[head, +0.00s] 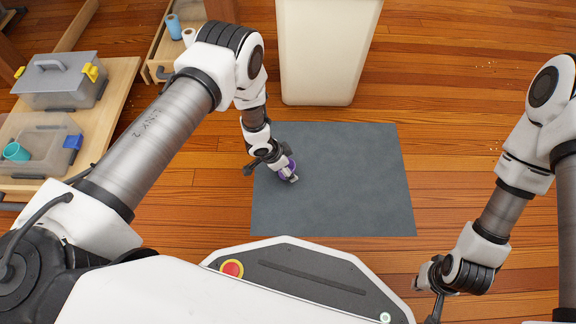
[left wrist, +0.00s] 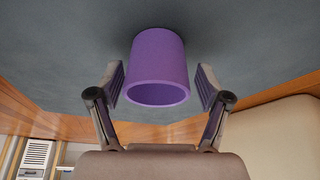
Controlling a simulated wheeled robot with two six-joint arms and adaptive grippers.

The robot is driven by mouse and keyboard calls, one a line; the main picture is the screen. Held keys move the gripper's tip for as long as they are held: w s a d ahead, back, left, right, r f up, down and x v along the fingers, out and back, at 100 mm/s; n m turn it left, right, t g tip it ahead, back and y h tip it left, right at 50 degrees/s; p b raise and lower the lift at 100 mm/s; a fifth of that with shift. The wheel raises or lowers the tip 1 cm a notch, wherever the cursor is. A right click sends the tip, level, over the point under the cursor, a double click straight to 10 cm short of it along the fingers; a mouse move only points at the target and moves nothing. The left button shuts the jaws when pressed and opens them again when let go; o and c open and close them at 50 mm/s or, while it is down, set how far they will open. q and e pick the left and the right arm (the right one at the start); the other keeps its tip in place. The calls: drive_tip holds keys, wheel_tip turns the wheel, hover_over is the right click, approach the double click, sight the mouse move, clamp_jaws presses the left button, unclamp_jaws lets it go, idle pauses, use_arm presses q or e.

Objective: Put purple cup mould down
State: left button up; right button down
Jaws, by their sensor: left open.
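The purple cup mould (left wrist: 158,62) stands on the grey mat (head: 345,185), its open mouth facing the left wrist camera. In the head view the mould (head: 287,166) is partly hidden by my left gripper (head: 272,172), near the mat's left side. My left gripper (left wrist: 160,85) is open, with one finger on each side of the mould and a visible gap at each side. My right gripper (head: 428,295) is off the mat at the lower right, its fingers apart and nothing seen between them.
A cream bin (head: 325,50) stands behind the mat. At the left, a wooden table (head: 120,85) bears a lidded grey box (head: 62,85) and a clear box (head: 40,140) with a teal cup (head: 16,152). Blue (head: 173,27) and white rolls stand farther back. The mat's middle and right are clear.

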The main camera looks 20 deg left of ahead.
use_arm(q)
drive_tip(key=p+v, duration=0.5)
drive_tip(key=v, duration=0.6)
drive_tip(key=shift+r+p, duration=0.3)
drive_tip(key=shift+p, duration=0.1)
drive_tip(key=shift+s, duration=0.2)
drive_tip(key=s+a+r+n+g+y, duration=0.1)
drive_tip(key=s+a+r+n, duration=0.1)
drive_tip(key=s, duration=0.6)
drive_tip(key=s+a+r+n+g+y, duration=0.1)
drive_tip(key=s+a+r+n, duration=0.1)
drive_tip(key=s+n, duration=0.3)
drive_tip(key=s+a+r+n+y, duration=0.1)
drive_tip(key=s+a+r+n, duration=0.1)
drive_tip(key=s, duration=0.9)
drive_tip(key=shift+a+n+g+y, duration=0.3)
drive_tip(key=shift+a+n+g, duration=0.15)
drive_tip(key=shift+n, duration=0.55)
